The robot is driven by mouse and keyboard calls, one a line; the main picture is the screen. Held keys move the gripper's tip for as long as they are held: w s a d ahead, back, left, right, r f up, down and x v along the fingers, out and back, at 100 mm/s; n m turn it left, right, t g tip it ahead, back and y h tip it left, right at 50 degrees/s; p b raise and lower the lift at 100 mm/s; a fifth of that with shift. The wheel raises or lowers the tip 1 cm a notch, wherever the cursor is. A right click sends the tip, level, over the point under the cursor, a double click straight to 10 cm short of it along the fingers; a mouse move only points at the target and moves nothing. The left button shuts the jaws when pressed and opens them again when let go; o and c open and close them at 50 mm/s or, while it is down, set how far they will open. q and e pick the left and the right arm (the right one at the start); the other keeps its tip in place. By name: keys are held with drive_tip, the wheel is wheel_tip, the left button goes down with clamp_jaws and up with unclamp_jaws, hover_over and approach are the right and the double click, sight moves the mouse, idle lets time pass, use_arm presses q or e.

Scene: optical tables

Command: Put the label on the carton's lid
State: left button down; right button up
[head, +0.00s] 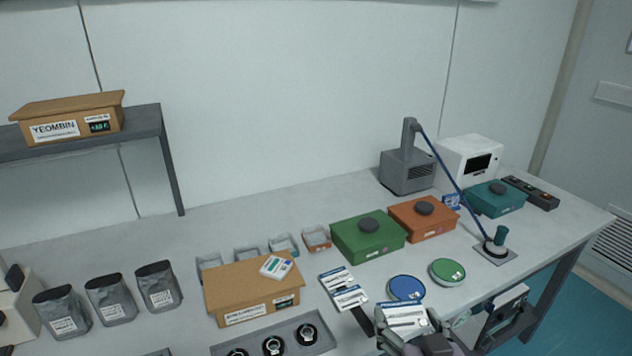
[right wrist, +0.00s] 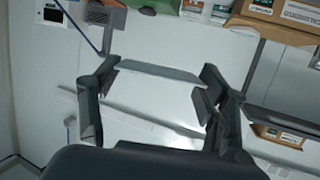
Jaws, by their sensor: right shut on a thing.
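The brown carton (head: 228,287) stands on the table left of centre, with its lid closed. A small white card with coloured print (head: 277,266) lies on the lid toward the right. My right gripper (head: 412,335) is at the table's front edge, right of the carton, and is shut on a white label with a dark blue band (head: 406,317). In the right wrist view the held label (right wrist: 158,72) shows almost edge-on between the fingers. Two similar labels (head: 343,288) lie on a dark holder between the carton and my gripper. My left gripper is not in view.
A grey tray with dark round pieces (head: 272,345) lies in front of the carton; small open bins (head: 284,244) stand behind it. Blue (head: 405,288) and green (head: 447,271) discs lie behind my gripper. Green (head: 368,237) and orange (head: 423,219) boxes stand farther back. Grey pouches (head: 111,299) stand left.

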drive_tip(key=w+a+n+y, duration=0.3)
drive_tip(key=w+y, duration=0.1)
drive_tip(key=w, duration=0.3)
wheel_tip(320, 180, up, 2)
drive_tip(key=n+y, duration=0.1)
hover_over(370, 326)
drive_tip(key=shift+r+g, duration=0.1)
drive_tip(key=shift+g, duration=0.3)
wheel_tip(370, 326, down, 18)
drive_tip(key=shift+f+p, duration=0.25)
drive_tip(key=shift+p, duration=0.2)
drive_tip(key=shift+f+p, duration=0.25)
drive_tip(key=shift+p, duration=0.1)
drive_tip(key=shift+f, duration=0.35)
